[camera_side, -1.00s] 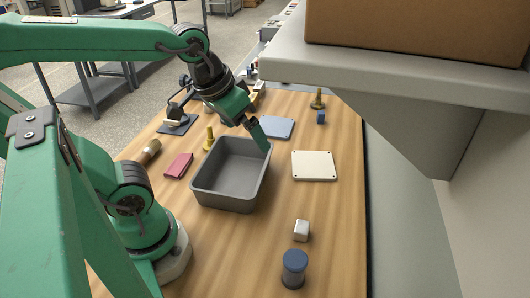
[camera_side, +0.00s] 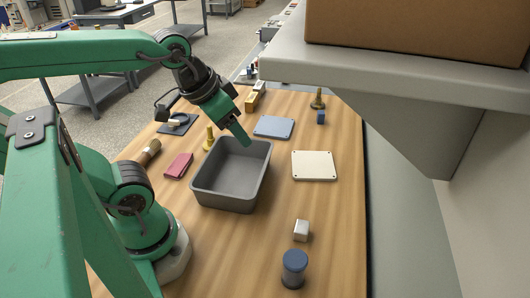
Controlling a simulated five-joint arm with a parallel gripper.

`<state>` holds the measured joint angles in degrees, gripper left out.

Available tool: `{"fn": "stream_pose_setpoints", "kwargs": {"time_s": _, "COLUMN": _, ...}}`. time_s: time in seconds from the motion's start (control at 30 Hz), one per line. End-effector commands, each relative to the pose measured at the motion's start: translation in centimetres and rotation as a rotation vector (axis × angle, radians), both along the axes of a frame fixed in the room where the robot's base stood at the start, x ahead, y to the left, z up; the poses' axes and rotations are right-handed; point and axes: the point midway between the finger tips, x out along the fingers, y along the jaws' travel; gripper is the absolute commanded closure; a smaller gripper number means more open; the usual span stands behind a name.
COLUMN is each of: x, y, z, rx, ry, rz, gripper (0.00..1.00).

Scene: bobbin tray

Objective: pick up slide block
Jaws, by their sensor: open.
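No block is marked by name, so I cannot tell which one is the slide block. A small silver-grey block (camera_side: 301,230) sits on the bare wood at the lower right. A small blue block (camera_side: 320,117) lies at the back right. My gripper (camera_side: 246,141) points down at the far rim of the grey tray (camera_side: 262,172). It is open, nothing shows in it, and it is well away from the silver-grey block. The tray's visible floor is bare.
A dark blue-topped cylinder (camera_side: 294,268) stands in front of the silver-grey block. A cream plate (camera_side: 314,166), a blue plate (camera_side: 274,127), a red block (camera_side: 178,166) and a yellow peg (camera_side: 209,138) surround the tray. A grey shelf (camera_side: 400,75) overhangs the right side.

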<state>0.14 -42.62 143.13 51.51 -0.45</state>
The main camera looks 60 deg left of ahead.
Motion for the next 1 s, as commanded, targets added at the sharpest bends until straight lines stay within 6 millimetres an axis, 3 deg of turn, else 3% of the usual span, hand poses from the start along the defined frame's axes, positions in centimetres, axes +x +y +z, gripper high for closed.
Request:
{"fn": "stream_pose_setpoints", "kwargs": {"time_s": 0.47, "x": 3.7, "y": -2.5, "z": -2.4, "rx": -0.106, "ry": 0.133, "rz": 0.155, "gripper": 0.44}}
{"fn": "stream_pose_setpoints", "kwargs": {"time_s": 1.0, "x": 8.7, "y": -8.2, "z": -9.5, "rx": -0.191, "ry": 0.347, "rz": 0.466, "gripper": 0.44}}
